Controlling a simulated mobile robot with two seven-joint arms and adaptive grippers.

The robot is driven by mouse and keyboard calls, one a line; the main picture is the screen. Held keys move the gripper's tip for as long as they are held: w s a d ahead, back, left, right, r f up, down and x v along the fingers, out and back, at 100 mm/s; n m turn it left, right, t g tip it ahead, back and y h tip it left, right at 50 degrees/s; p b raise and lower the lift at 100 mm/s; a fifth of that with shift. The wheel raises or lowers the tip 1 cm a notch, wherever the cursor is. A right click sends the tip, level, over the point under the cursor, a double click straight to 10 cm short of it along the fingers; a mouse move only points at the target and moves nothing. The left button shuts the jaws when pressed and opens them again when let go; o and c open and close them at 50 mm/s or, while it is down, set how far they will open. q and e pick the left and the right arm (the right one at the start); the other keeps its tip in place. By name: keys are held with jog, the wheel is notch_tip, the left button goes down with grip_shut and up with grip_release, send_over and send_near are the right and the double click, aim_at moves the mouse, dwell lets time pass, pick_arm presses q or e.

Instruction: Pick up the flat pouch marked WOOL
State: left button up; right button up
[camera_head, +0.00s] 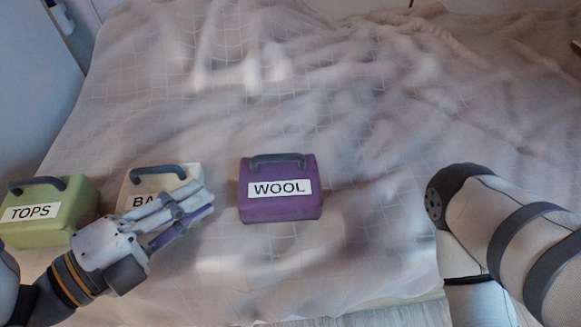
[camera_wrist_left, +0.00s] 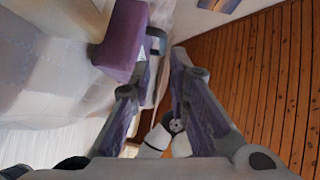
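The purple pouch marked WOOL (camera_head: 279,206) lies on the bed in the middle of the head view, its dark handle on the far side. In the left wrist view the purple pouch (camera_wrist_left: 122,40) shows at the top, beyond the left finger. My left gripper (camera_head: 205,201) is to the left of the pouch and apart from it, in front of the cream pouch. Its two fingers stand apart with nothing between them in the wrist view (camera_wrist_left: 158,75). My right arm shows at the right of the head view, but its gripper is out of view.
A green pouch marked TOPS (camera_head: 66,222) lies at the far left. A cream pouch (camera_head: 131,187), its label partly hidden by my left gripper, lies between it and the WOOL pouch. The bed (camera_head: 380,240) is clear right of the WOOL pouch. Wooden floor (camera_wrist_left: 265,80) shows in the wrist view.

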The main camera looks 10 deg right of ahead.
aim_at(255, 162)
pick_arm(q)
jog(key=b+x, duration=0.1)
jog(key=x, duration=1)
jog(key=shift+w+d+b, duration=0.1)
jog(key=shift+w+b, duration=0.3)
jog(key=shift+w, duration=0.1)
grip_shut()
